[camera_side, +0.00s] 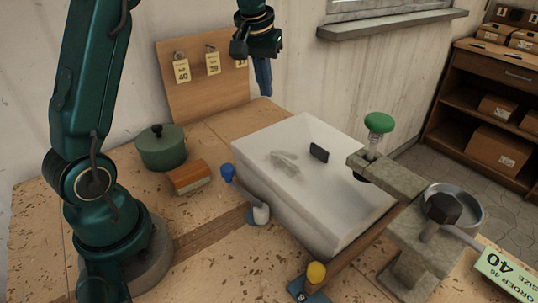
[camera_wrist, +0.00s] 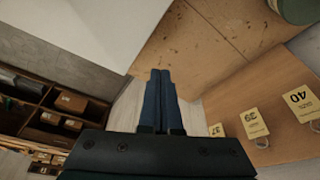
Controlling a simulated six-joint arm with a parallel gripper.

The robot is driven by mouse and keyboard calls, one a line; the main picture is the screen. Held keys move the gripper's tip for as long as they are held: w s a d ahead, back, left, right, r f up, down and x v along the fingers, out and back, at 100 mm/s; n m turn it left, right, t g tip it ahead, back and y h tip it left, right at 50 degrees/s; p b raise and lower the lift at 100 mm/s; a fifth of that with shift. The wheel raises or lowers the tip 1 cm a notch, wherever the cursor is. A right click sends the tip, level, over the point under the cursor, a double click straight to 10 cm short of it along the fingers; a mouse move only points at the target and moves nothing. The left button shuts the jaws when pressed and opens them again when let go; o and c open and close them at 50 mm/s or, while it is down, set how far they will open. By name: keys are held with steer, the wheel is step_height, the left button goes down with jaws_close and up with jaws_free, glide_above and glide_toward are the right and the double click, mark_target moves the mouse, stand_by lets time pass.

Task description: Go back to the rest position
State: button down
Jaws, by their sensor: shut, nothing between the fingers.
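My gripper (camera_side: 263,78) hangs at the top middle of the side view, in front of the wall and beside the wooden tag board (camera_side: 188,103). Its blue fingers point down. In the wrist view, the fingers of my gripper (camera_wrist: 161,75) are side by side and closed, with nothing between them. The gripper is up in the air, above and behind the white basin (camera_side: 345,230), touching nothing that I can see.
The workbench (camera_side: 120,225) holds a green lidded pot (camera_side: 160,150), a brush-like block (camera_side: 189,177), a blue-knobbed tool (camera_side: 228,173) and a yellow-knobbed one (camera_side: 316,273). A clamp with a green knob (camera_side: 379,123) and a metal pan (camera_side: 465,207) stand right. Shelves (camera_side: 480,95) are behind.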

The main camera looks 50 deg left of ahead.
steer(key=shift+r, duration=0.45)
steer(key=s+d+r+m+t, duration=0.2)
steer(key=s+d+r+m, duration=0.1)
steer(key=s+d+r, duration=0.5)
steer(key=s+d+f+m+h, duration=0.1)
steer(key=s+d+f+m, duration=0.2)
steer(key=s+f, duration=0.6)
steer(key=s+d, duration=0.2)
steer(key=s, duration=0.1)
steer(key=shift+f+t+h, duration=0.25)
steer(key=shift+t+h, duration=0.05)
